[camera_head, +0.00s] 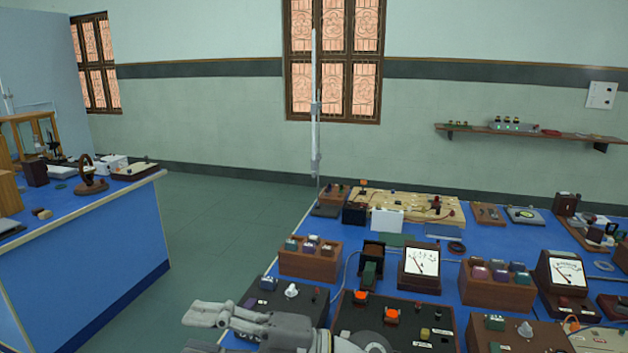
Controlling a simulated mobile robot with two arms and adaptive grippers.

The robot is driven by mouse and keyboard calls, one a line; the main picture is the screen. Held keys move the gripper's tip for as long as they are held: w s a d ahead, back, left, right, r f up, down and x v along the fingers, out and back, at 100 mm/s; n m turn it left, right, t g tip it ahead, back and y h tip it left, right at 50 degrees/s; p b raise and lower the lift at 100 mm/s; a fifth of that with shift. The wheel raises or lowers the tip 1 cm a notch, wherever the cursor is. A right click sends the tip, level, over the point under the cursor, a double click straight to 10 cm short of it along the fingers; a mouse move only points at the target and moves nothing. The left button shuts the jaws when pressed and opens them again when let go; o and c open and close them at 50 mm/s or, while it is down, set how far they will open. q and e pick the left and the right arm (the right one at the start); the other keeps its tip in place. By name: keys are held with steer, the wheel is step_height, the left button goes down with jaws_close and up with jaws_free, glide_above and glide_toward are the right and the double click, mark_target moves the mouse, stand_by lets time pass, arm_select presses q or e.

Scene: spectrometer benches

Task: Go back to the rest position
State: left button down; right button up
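One grey gripper of mine (200,330) shows at the bottom edge, left of centre. Its wrist enters from the bottom a little right of centre, so I take it as my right gripper. Its fingers point left and stand apart, with nothing seen between them. The lower finger is partly cut off by the frame. The gripper appears over the front left corner of the instrument bench (400,240). My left gripper is not in view.
The bench holds meters (420,268), wooden terminal boxes (310,258), a dark control box (395,325) and a tall stand (315,120). Another blue bench (85,245) with apparatus stands left. Green floor (225,220) between the benches is clear.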

steer(key=w+d+m+t+h, duration=0.8)
steer(key=d+m+t, duration=0.7)
steer(key=m+t, duration=0.5)
steer(key=d+f+m+g+h, duration=0.3)
steer(key=d+f+m+h, duration=0.7)
steer(key=d+f, duration=0.4)
steer(key=s+d+f+m+g+h, duration=0.1)
steer(key=s+d+f+g, duration=0.1)
steer(key=s+f+g, duration=0.3)
steer(key=s+d+f+g+h, duration=0.15)
steer(key=s+f, duration=0.25)
steer(key=f, duration=0.4)
steer(key=s+d+f+g, duration=0.1)
steer(key=s+f+g, duration=0.25)
steer(key=s, duration=0.45)
steer(key=s+d+f+g, duration=0.2)
steer(key=s+f+g, duration=0.15)
steer(key=s, duration=0.55)
step_height(320, 180, down, 25)
steer(key=s+d+f+g, duration=0.2)
steer(key=s+f, duration=1.5)
steer(key=shift+d+f+n, duration=0.2)
steer(key=shift+n, duration=0.2)
